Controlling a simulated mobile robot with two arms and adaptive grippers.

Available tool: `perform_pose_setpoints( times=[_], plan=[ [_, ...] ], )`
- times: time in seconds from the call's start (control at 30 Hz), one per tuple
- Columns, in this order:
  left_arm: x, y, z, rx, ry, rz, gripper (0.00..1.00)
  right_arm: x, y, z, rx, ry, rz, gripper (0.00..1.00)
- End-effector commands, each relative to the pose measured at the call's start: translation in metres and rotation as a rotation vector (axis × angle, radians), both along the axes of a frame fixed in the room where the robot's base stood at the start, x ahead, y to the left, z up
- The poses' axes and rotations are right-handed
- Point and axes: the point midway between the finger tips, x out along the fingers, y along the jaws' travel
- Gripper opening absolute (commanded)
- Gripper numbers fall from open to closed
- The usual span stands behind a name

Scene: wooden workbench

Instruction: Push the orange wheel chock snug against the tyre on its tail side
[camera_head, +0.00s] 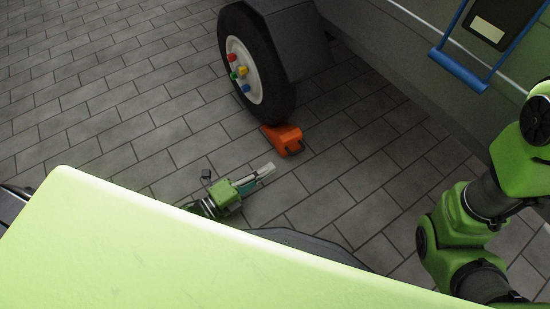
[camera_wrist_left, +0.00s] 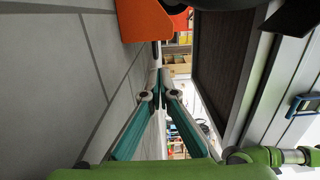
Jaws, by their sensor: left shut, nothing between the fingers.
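The orange wheel chock (camera_head: 286,141) lies on the paving at the lower right of the dark tyre (camera_head: 278,72). Its upper left end is close to the tyre's foot; I cannot tell whether they touch. My left gripper (camera_head: 269,170) is low over the paving, in front of the chock, shut and empty, with a visible gap to it. In the left wrist view the gripper's fingers (camera_wrist_left: 160,95) come together in the middle, and the chock (camera_wrist_left: 134,20) shows at the top edge. My right arm shows at the right, but its gripper is out of view.
The wheel's pale hub (camera_head: 246,77) carries several coloured nuts. A grey fender (camera_head: 288,35) and the vehicle's side (camera_head: 400,50) rise behind the chock. A blue-framed holder (camera_head: 460,68) hangs at the upper right. The paving (camera_head: 100,110) on the left is clear.

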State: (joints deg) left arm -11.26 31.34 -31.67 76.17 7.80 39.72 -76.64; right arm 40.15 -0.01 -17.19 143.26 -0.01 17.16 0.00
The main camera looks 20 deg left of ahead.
Motion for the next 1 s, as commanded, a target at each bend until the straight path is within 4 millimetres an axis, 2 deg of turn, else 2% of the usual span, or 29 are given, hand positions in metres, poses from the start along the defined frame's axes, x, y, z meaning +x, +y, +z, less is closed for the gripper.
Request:
perform_pose_setpoints(
  times=[0.03, 0.1, 0.4, 0.63, 1.0],
  plan=[
    [0.01, -0.007, -0.005, -0.003, -0.005, -0.001, 0.0, 0.0, 0.0, -0.013, 0.0, 0.0, 0.0, 0.0],
    [0.022, -0.015, -0.005, -0.002, -0.005, -0.001, 0.0, 0.0, 0.0, -0.021, 0.0, 0.0, 0.0, 0.0],
    [0.055, -0.007, -0.003, 0.001, -0.002, 0.0, 0.0, 0.0, 0.0, -0.045, -0.001, 0.0, 0.0, 0.0],
    [0.06, -0.007, -0.001, 0.0, 0.001, 0.0, 0.0, 0.0, 0.0, -0.047, -0.001, -0.001, 0.0, 0.0],
    [0.056, -0.006, 0.002, 0.0, 0.001, 0.002, 0.0, -0.001, 0.0, -0.041, 0.0, -0.002, 0.0, 0.0]
  ],
)
